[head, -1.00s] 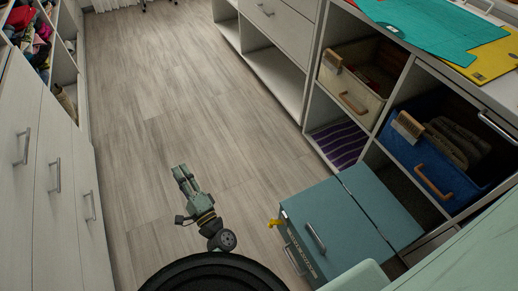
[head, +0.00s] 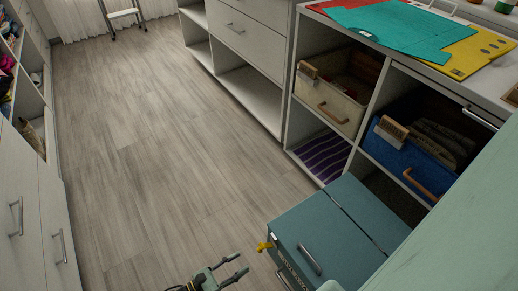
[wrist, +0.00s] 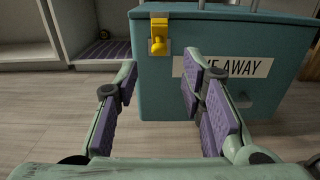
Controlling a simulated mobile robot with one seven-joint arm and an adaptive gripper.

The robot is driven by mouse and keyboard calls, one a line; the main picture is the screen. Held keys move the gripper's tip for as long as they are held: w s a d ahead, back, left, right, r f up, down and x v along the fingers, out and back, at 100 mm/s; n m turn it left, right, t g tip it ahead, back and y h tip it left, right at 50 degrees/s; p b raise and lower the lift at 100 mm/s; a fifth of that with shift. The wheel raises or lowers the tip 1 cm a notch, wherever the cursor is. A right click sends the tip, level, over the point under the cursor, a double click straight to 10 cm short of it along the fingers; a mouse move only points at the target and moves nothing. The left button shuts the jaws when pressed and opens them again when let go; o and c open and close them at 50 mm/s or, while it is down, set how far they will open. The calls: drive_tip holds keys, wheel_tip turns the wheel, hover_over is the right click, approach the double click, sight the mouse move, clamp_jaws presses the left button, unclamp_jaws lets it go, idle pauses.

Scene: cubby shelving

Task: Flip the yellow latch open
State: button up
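The yellow latch (wrist: 159,38) is on the upper left of the front face of a teal box (wrist: 230,101) labelled "AWAY", with part of the label hidden by my finger. In the head view the latch (head: 264,246) sticks out at the left side of the teal box (head: 350,221). My gripper (wrist: 160,80) is open and empty, with its purple-padded fingers spread in front of the box, below the latch. In the head view my gripper (head: 236,268) is at the bottom, left of the latch and apart from it.
Cubby shelves (head: 290,140) with a cream bin (head: 337,97) and a blue bin (head: 407,162) stand behind the box. A purple striped mat (head: 324,157) lies in a low cubby. The wooden floor (head: 150,150) to the left is clear.

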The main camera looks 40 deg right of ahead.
sight(260, 249)
drive_tip(key=d, duration=0.6)
drive_tip(key=d+p, duration=0.1)
drive_tip(key=d, duration=0.2)
drive_tip(key=shift+s, duration=0.25)
drive_tip(key=shift+c, duration=0.2)
clamp_jaws()
